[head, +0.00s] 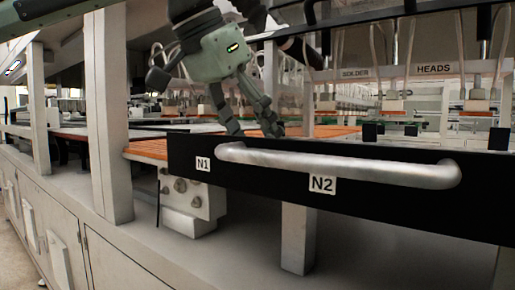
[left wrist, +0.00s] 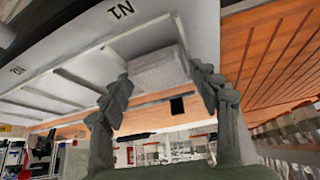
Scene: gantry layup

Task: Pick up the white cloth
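The white cloth (left wrist: 160,70) shows in the left wrist view as a pale, textured, block-like shape, possibly folded. It appears between the fingers of my left gripper (left wrist: 162,82). The fingers are spread wide, and I cannot tell whether either one touches the cloth. In the head view my left gripper (head: 252,131) points down behind the black front panel, near the orange slats. I cannot make out the cloth in the head view. My right gripper is in neither view.
A black panel (head: 270,205) labelled N1 and N2 carries a long metal handle (head: 340,165) in front of my left gripper. Orange slats (head: 148,148) lie beside it. A white post (head: 106,120) stands left. Equipment under a HEADS sign (head: 433,69) is at the right.

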